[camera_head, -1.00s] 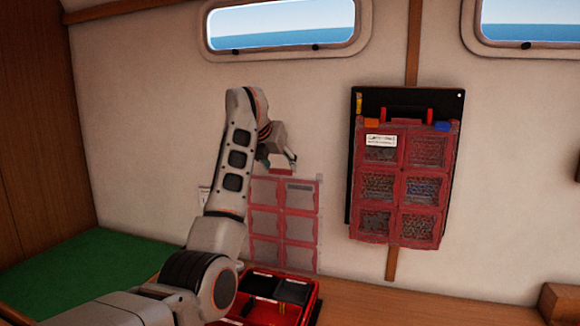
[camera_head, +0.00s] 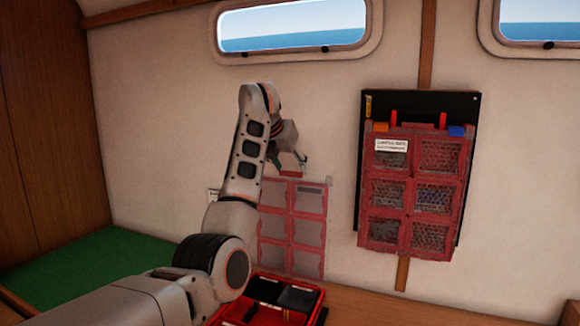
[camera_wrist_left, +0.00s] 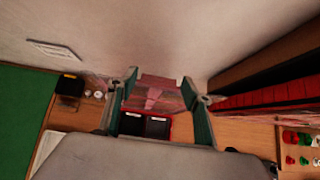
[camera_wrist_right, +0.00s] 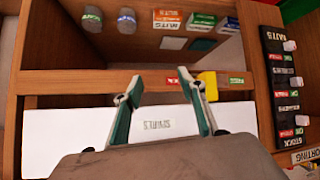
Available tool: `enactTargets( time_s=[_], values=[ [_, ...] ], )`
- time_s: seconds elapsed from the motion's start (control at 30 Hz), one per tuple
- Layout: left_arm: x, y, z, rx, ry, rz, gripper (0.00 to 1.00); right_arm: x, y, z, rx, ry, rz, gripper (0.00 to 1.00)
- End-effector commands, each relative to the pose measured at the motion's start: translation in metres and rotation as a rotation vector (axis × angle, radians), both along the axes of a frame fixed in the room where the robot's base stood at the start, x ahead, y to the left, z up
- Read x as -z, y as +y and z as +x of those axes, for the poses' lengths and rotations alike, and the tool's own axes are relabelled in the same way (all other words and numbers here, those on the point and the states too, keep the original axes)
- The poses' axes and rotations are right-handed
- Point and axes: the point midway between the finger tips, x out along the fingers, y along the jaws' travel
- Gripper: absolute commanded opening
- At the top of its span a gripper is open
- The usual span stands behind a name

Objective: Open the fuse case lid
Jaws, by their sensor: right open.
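The fuse case (camera_head: 308,299) is a red box with dark compartments on the bench, partly hidden behind my left arm. Its clear, red-framed lid (camera_head: 292,228) stands about upright at the back, against or close to the wall. My left gripper (camera_head: 298,168) is at the lid's top edge. In the left wrist view its fingers (camera_wrist_left: 158,80) are spread apart, with the lid (camera_wrist_left: 153,94) and the case's dark compartments showing between them. Contact with the lid is unclear. My right gripper (camera_wrist_right: 166,85) is open and empty above a white panel, seen only in the right wrist view.
A red compartment case (camera_head: 412,190) hangs on a black board on the wall at right. A green surface (camera_head: 90,272) lies at left. The right wrist view shows a wooden shelf with small boxes (camera_wrist_right: 167,20) and a black labelled rack (camera_wrist_right: 283,90).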

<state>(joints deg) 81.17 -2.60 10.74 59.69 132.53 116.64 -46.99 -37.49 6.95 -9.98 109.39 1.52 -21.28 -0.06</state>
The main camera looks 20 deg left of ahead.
Motion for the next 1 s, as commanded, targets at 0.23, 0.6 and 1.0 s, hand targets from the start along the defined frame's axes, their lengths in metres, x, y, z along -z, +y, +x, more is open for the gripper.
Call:
enactTargets(
  time_s=[0.23, 0.6, 1.0],
  values=[
    [0.002, -0.001, 0.000, 0.001, 0.003, -0.001, 0.67, 0.000, -0.001, 0.000, 0.001, 0.001, -0.001, 0.40],
    [-0.013, 0.000, -0.013, -0.001, -0.001, 0.001, 0.67, 0.001, -0.001, -0.001, 0.005, 0.002, 0.000, 0.40],
    [-0.066, 0.000, -0.066, 0.000, -0.002, 0.000, 0.67, 0.000, -0.001, 0.000, 0.003, 0.000, 0.000, 0.40]
  ],
)
